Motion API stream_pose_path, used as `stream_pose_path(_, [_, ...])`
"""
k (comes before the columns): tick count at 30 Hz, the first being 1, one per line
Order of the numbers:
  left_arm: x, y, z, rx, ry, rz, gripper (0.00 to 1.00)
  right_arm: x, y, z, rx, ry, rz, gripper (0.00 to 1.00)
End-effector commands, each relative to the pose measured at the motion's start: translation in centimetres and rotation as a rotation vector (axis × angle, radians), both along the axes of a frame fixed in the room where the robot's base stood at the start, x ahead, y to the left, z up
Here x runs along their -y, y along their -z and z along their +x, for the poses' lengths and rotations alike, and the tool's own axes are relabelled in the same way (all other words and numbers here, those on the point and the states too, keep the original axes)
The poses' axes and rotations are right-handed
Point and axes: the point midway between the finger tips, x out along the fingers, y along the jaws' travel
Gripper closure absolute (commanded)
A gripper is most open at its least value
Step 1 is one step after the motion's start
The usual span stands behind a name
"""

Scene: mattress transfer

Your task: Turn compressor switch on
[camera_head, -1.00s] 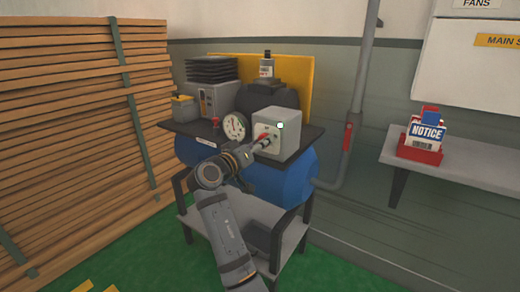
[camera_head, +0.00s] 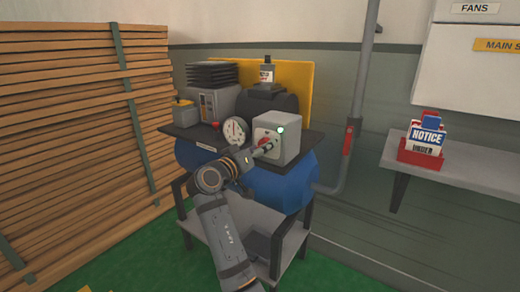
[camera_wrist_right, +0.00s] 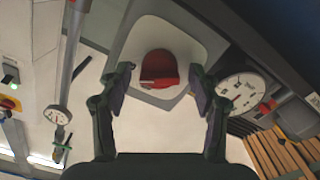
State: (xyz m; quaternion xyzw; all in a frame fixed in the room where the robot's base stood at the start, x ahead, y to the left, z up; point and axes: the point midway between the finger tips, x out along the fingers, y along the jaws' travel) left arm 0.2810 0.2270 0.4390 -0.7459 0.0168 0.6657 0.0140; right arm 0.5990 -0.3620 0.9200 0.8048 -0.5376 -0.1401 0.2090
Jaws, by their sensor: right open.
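The compressor (camera_head: 270,185) has a blue tank and stands on a grey stand. A light grey switch box (camera_head: 290,141) sits on its dark top plate, with a red switch knob (camera_head: 264,142) on the front face and a small pale green light at its upper corner. My right gripper (camera_head: 268,149) is in front of the box, partly covering the knob. In the right wrist view, the red knob (camera_wrist_right: 159,68) lies between the two spread fingers (camera_wrist_right: 160,82), with a gap on both sides. Whether the knob is turned on is unclear. My left gripper is out of view.
A round white gauge (camera_head: 235,131) stands just left of the gripper. A vertical pipe (camera_head: 362,90) with a red handle runs right of the compressor. Stacked boards (camera_head: 75,130) stand at left. A shelf (camera_head: 450,172) with a red sign holder is at right.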

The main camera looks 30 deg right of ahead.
Motion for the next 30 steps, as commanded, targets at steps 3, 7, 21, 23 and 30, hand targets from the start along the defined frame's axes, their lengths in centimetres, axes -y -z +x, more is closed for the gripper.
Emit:
stream_pose_path(3, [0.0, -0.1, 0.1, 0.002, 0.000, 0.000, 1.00, 0.0, -0.9, 0.0, 0.004, 0.000, 0.000, 0.38])
stream_pose_path(7, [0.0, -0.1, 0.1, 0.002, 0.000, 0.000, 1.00, 0.0, -3.6, 0.0, 0.007, 0.000, -0.001, 0.38])
stream_pose_path(21, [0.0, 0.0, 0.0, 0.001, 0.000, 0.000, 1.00, 0.0, -10.0, 0.0, 0.000, 0.000, 0.001, 0.38])
stream_pose_path(23, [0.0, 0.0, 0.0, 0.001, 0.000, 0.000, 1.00, 0.0, -10.0, 0.0, 0.000, 0.000, 0.001, 0.38])
stream_pose_path(30, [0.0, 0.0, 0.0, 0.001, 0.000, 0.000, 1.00, 0.0, -10.0, 0.0, 0.000, 0.000, 0.000, 0.38])
